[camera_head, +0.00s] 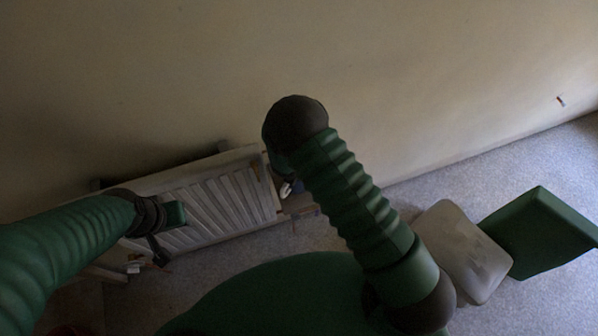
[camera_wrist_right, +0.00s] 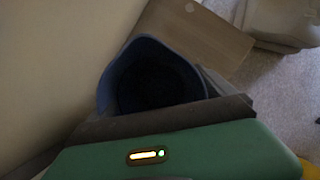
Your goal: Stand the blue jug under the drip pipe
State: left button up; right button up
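The blue jug (camera_wrist_right: 118,82) shows in the right wrist view, just beyond my right gripper (camera_wrist_right: 165,118). I look down into its dark open mouth, and its near side is hidden by the gripper. A dark bar of the gripper lies across the jug's near edge; I cannot tell whether it grips it. In the head view a small blue and white patch (camera_head: 291,187) shows beside my right arm, perhaps part of the jug. My right arm hides the right gripper there. My left gripper (camera_head: 158,245) is in front of the radiator, its fingers unclear. I cannot identify the drip pipe.
A white radiator (camera_head: 235,200) stands along the wall. A pale rounded object (camera_head: 460,245) and a green box-like object (camera_head: 540,235) are at right. A brown board (camera_wrist_right: 190,35) lies beyond the jug.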

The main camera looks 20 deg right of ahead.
jog(key=shift+a+r, duration=0.2)
jog(key=shift+a, duration=0.05)
jog(key=a+p+v, duration=0.1)
jog(key=v, duration=0.5)
notch_tip(320, 180, up, 5)
jog(key=p, duration=0.1)
send_over(293, 190)
pick_arm(q)
jog(key=shift+w+a+r, duration=0.1)
jog(key=shift+a+r, duration=0.45)
jog(key=shift+r, duration=0.3)
pick_arm(e)
jog(key=s+d+r+m+y, duration=0.1)
jog(key=s+d+r+m, duration=0.2)
jog(key=m, duration=1)
jog(key=s+d+r+m+y, duration=0.2)
jog(key=s+d+r+m, duration=0.2)
jog(key=s+r+m, duration=0.4)
notch_tip(293, 190, up, 4)
jog(key=m, duration=0.6)
jog(key=shift+d+g, duration=0.25)
jog(key=shift+g, duration=0.05)
